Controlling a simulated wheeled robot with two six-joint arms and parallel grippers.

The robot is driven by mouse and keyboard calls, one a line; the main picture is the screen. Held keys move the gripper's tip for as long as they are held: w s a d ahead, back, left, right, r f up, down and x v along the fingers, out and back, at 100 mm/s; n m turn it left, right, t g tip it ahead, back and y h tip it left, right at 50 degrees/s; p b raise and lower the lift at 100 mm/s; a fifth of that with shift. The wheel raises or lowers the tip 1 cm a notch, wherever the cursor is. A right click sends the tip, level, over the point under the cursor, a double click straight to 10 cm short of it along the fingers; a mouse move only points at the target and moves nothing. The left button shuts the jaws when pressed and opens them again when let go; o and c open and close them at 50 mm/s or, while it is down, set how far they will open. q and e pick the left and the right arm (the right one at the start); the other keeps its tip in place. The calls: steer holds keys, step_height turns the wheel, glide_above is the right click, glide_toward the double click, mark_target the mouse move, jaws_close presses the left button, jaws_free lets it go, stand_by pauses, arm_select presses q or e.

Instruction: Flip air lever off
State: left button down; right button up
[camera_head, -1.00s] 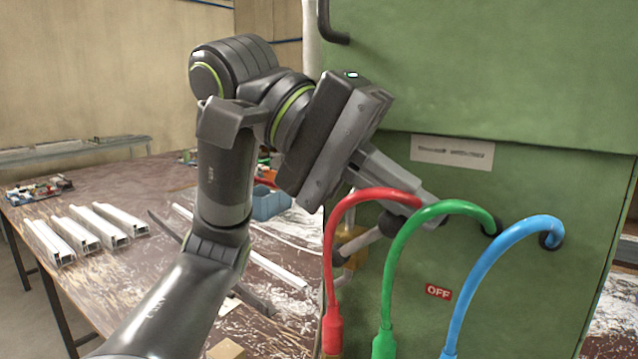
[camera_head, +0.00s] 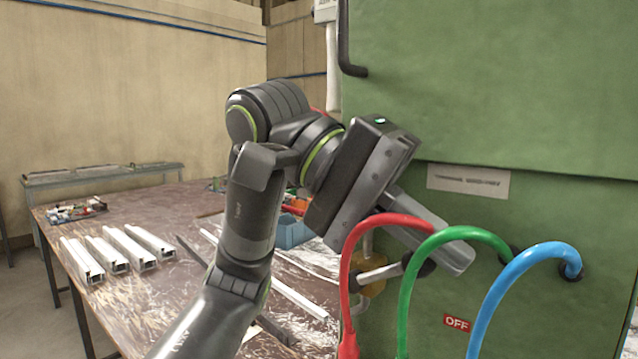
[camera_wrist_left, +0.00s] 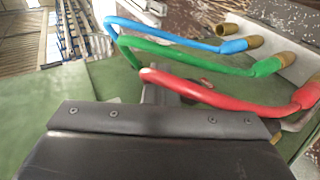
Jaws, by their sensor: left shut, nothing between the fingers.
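The air lever (camera_head: 382,274) is a pale metal rod with a black end. It sticks out rightward and slightly upward from a brass valve (camera_head: 374,287) on the green cabinet, partly behind the red hose. A red OFF label (camera_head: 457,323) sits below and to its right. My left gripper (camera_head: 458,262) is shut and empty. Its fingers slant down to the right, just above and beside the lever's black end; whether they touch cannot be told. In the left wrist view the shut fingers (camera_wrist_left: 160,94) show behind the hoses, and the lever is not clearly visible. My right gripper is out of view.
Red (camera_head: 350,250), green (camera_head: 408,285) and blue (camera_head: 500,285) hoses arch closely in front of the fingers and lever. The green cabinet (camera_head: 540,100) stands right behind. White profiles (camera_head: 105,253) and a blue bin (camera_head: 293,232) lie on the table at left.

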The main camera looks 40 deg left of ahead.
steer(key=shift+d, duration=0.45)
arm_select(q)
steer(key=shift+a, duration=0.1)
